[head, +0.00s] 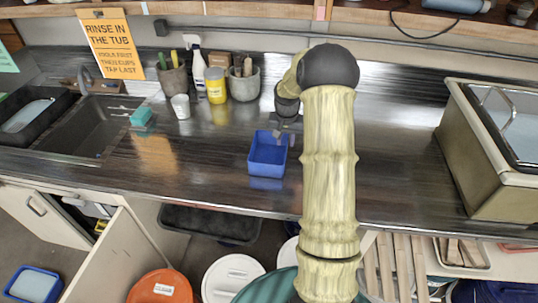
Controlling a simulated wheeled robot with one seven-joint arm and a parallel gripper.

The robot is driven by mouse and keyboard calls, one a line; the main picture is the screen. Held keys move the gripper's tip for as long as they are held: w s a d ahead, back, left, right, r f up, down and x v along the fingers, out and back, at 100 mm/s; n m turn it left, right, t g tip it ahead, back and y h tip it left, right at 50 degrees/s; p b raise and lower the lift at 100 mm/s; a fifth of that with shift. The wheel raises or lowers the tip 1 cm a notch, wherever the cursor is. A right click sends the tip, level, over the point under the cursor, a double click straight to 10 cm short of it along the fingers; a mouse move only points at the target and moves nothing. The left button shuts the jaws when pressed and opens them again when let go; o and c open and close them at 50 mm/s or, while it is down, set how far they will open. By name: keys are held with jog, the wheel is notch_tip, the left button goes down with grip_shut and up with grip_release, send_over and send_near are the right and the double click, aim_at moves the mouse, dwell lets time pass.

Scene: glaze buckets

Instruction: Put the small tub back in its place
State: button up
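A small blue tub (267,163), open at the top and seemingly empty, is at the dark counter near its front edge, left of my arm. It looks level, and its reflection shows just below it. My gripper (281,133) points down at the tub's far right rim. The fingertips are small and partly hidden there, so I cannot tell whether they close on the rim or only overlap it. Another blue tub (34,284) with something pale in it is low at the bottom left.
A sink (75,128) and a black basin are at the left. Cups, bottles and tool pots line the back, with a teal sponge (141,116) in front. A large lidded box (470,150) stands right. Lidded buckets (232,277) and an open cabinet door are below. Counter right of my arm is clear.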

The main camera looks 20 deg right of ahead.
jog(key=shift+w+d+f+p, duration=0.15)
jog(key=shift+f+p, duration=0.45)
jog(key=shift+f, duration=0.7)
jog(key=shift+w+d+f+p, duration=0.15)
jog(key=shift+f+p, duration=0.4)
jog(key=shift+f, duration=0.75)
jog(key=shift+s, duration=0.1)
grip_shut()
